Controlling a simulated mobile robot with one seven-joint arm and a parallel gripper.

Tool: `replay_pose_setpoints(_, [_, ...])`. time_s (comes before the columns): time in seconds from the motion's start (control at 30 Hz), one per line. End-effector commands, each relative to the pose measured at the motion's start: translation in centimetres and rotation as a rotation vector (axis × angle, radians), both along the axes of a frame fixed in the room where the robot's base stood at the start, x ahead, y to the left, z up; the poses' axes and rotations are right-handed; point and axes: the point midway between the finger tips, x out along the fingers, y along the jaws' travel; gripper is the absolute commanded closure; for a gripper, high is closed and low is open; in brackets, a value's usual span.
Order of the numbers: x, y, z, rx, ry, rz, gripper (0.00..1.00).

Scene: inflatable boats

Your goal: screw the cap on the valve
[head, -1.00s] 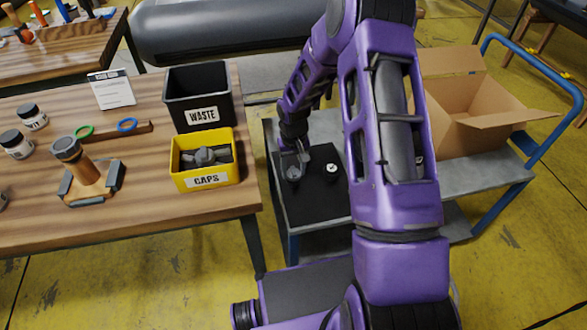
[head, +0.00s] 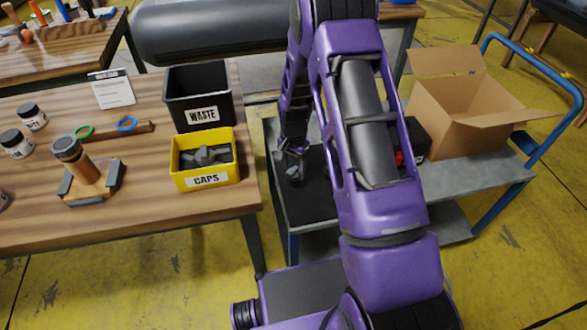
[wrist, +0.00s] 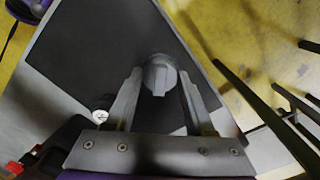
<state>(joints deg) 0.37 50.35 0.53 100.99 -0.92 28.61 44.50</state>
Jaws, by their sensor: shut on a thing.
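My gripper (head: 290,160) is over the black mat (head: 312,205) on the grey cart. In the wrist view its two fingers (wrist: 160,95) are shut on a grey, ridged round cap (wrist: 160,73), which also shows in the head view (head: 295,175). The cap is above or on the black mat (wrist: 100,45); I cannot tell if it touches anything below. No valve can be made out under the cap. A small white round piece with a dark mark (wrist: 100,116) lies to the left of the fingers in the wrist view; my arm hides it in the head view.
A yellow CAPS bin (head: 206,181) with grey caps and a black WASTE bin (head: 200,113) stand on the wooden table (head: 150,215) at left. A cardboard box (head: 460,115) stands at the cart's right, near a black box with a red part (head: 415,140). A grey inflatable tube (head: 215,30) lies behind.

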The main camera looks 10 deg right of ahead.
Motion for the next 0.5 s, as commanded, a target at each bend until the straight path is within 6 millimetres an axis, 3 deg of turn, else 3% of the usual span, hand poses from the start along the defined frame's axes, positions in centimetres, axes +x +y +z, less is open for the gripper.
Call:
replay_pose_setpoints(0.17, [-0.06,0.05,-0.07,-0.001,0.002,-0.220,1.00])
replay_pose_setpoints(0.5, [-0.07,0.07,-0.07,0.000,0.003,-0.271,1.00])
